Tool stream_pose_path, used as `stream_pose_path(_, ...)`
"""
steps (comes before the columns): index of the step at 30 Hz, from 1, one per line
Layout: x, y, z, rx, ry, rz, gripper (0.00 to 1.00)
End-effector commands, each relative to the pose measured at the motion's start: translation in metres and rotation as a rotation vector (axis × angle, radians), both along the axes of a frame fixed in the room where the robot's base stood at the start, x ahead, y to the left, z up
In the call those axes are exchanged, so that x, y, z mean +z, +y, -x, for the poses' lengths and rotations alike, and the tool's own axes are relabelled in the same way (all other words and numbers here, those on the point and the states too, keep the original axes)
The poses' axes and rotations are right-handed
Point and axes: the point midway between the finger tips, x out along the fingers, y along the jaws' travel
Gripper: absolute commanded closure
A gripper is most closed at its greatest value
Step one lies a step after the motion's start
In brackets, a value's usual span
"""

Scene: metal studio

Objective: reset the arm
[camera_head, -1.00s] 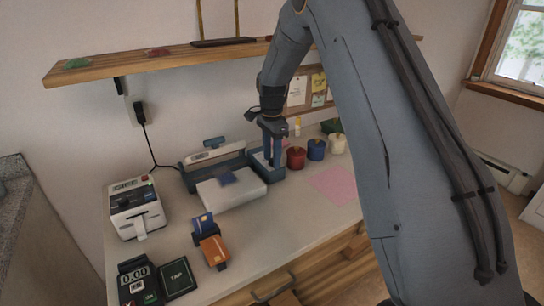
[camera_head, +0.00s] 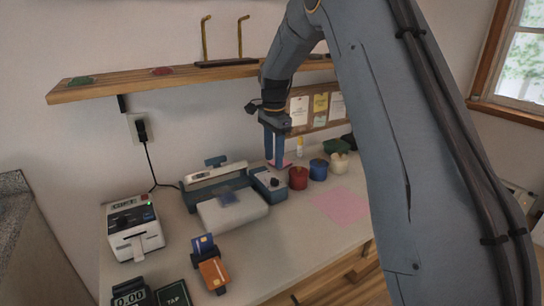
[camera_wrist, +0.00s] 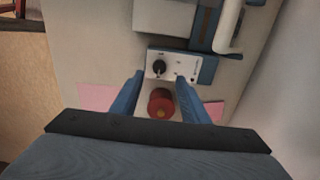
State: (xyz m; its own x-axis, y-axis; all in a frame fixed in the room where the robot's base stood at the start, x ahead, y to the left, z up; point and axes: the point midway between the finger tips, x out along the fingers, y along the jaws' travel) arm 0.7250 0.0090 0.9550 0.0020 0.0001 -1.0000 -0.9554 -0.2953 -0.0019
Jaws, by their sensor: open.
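My gripper (camera_head: 275,147) points down with its two blue fingers above the small blue box with a dark knob (camera_head: 269,183). In the wrist view my gripper (camera_wrist: 160,85) has its fingers apart with nothing held between them. The box's pale top and knob (camera_wrist: 160,66) show just beyond the fingertips there. A red pot (camera_wrist: 161,104) shows between the fingers, lower down on the counter. In the head view the red pot (camera_head: 298,178) stands just right of the knob box. My arm fills much of the right side of the head view.
A blue and white laminator-like machine (camera_head: 228,205) sits left of the box. Blue (camera_head: 318,170) and cream (camera_head: 339,163) pots stand right. A pink sheet (camera_head: 340,206), card stand (camera_head: 212,273) and label printer (camera_head: 135,230) are on the counter. A wooden shelf (camera_head: 200,78) runs above.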

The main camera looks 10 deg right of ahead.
Motion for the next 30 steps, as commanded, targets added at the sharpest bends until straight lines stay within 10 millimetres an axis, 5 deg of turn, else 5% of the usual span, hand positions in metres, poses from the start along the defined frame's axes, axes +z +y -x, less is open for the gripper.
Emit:
stream_pose_path(4,0.001,0.0,0.014,0.057,0.0,0.0,0.59)
stream_pose_path(7,0.001,-0.001,0.043,0.174,-0.004,0.0,0.59)
stream_pose_path(21,-0.025,-0.006,0.271,0.993,-0.026,0.014,0.59)
stream_pose_path(25,-0.036,-0.007,0.321,1.154,-0.028,0.018,0.59)
stream_pose_path(30,-0.043,-0.008,0.352,1.259,-0.029,0.021,0.59)
